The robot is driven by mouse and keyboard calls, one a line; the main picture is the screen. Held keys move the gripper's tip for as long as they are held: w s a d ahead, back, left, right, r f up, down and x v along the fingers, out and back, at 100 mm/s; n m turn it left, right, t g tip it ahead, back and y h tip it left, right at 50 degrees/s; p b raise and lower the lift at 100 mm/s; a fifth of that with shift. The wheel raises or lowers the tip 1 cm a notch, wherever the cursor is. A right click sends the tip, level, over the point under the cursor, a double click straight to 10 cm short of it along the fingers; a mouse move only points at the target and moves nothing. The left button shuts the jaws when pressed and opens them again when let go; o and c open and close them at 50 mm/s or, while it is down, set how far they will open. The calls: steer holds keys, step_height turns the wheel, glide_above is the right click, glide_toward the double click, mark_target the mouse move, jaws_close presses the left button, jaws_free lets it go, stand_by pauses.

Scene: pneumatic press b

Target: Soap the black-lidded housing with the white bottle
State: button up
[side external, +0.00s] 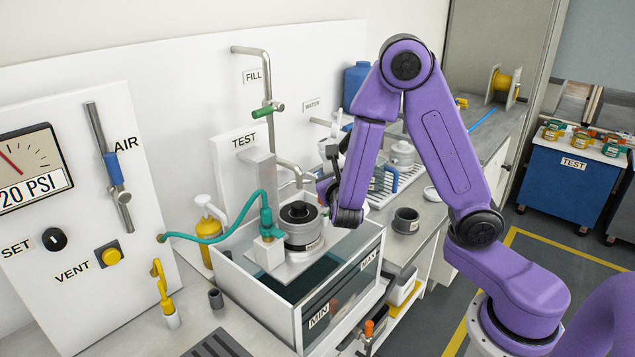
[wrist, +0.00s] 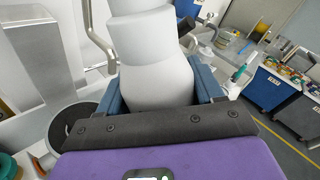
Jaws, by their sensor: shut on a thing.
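The housing (side external: 304,233) is a grey metal cylinder with a black lid (side external: 299,209). It stands on the plate over the tank, under the TEST post. In the wrist view, a dark round top (wrist: 72,127), apparently the lid, shows at the lower left. My gripper (wrist: 160,88) is shut on the white bottle (wrist: 153,50), its blue fingers on either side of the bottle's wide body. In the side view, my gripper (side external: 329,190) is just right of the housing, apart from it and partly hidden by my arm.
A teal hose (side external: 215,238) joins a fitting left of the housing. The open tank (side external: 342,292) has MIN and MAX marks. A dark cup (side external: 406,220) and a drying rack (side external: 383,193) lie to the right.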

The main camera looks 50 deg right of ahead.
step_height(320, 180, down, 6)
steer(key=shift+a+f+n, duration=0.15)
steer(key=shift+n, duration=0.15)
stand_by(0.5)
steer(key=n, duration=0.2)
steer(key=n+g, duration=0.1)
steer(key=n, duration=0.1)
steer(key=shift+s+n+g, duration=0.1)
steer(key=shift+n+g, duration=0.2)
steer(key=shift+n, duration=0.1)
steer(key=n, duration=0.2)
steer(key=n+g, duration=0.1)
steer(key=n, duration=0.1)
steer(key=shift+w+a+r+n+g, duration=0.1)
steer(key=shift+w+r+n+g, duration=0.1)
steer(key=shift+r+n+g, duration=0.15)
steer(key=shift+r, duration=0.1)
steer(key=shift+r+n+g+h, duration=0.25)
steer(key=shift+r+n+h, duration=0.05)
steer(key=shift+r+n, duration=0.35)
steer(key=shift+r+n, duration=0.55)
steer(key=shift+n, duration=0.15)
